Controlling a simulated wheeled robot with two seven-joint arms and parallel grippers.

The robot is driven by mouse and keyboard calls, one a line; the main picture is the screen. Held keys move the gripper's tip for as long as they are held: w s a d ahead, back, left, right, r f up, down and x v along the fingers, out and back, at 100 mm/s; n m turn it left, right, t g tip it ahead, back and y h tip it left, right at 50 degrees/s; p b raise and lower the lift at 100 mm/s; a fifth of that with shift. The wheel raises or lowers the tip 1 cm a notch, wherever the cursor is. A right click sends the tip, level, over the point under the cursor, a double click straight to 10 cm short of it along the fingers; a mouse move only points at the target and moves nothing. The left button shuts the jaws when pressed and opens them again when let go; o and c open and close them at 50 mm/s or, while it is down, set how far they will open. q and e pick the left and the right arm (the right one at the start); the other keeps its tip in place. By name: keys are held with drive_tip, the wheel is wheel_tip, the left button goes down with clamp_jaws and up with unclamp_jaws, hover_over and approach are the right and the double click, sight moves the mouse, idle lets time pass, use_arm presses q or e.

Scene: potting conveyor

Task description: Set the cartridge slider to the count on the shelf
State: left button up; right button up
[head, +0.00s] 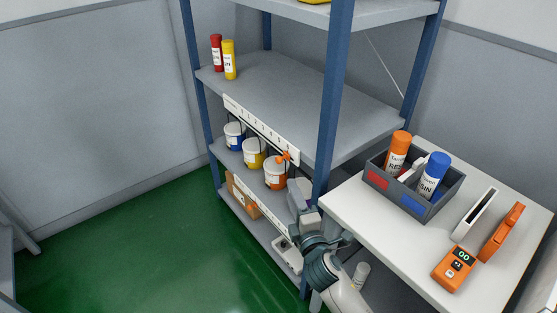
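A red cartridge (216,52) and a yellow cartridge (230,60) stand upright side by side at the left end of the upper grey shelf (300,92). A white scale strip (252,122) with marks runs along that shelf's front edge. An orange slider (285,156) sits near the strip's right end. My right gripper (297,190) is below and slightly right of the slider, apart from it in the picture, beside the orange-labelled tub. Its fingers are too small and partly hidden to tell open from shut. My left gripper is out of view.
Blue (235,136), yellow (254,154) and orange (275,174) tubs stand on the shelf below. A second white strip (255,204) lies lower. A blue post (332,110) rises close by. The white table (375,240) holds a grey crate (385,190) and an orange meter (455,270).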

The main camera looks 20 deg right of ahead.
sight(278, 163)
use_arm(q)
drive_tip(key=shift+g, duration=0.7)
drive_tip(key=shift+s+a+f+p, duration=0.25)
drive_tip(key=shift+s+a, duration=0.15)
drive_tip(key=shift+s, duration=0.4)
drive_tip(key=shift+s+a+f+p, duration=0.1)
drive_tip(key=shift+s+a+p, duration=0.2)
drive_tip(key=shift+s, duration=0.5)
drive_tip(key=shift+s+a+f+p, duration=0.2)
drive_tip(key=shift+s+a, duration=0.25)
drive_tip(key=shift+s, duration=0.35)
use_arm(e)
drive_tip(key=shift+w+d, duration=0.2)
drive_tip(key=shift+w, duration=3.7)
drive_tip(key=shift+w+d, duration=0.15)
drive_tip(key=shift+w, duration=3.75)
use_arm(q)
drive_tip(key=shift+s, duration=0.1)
use_arm(e)
drive_tip(key=shift+c, duration=0.7)
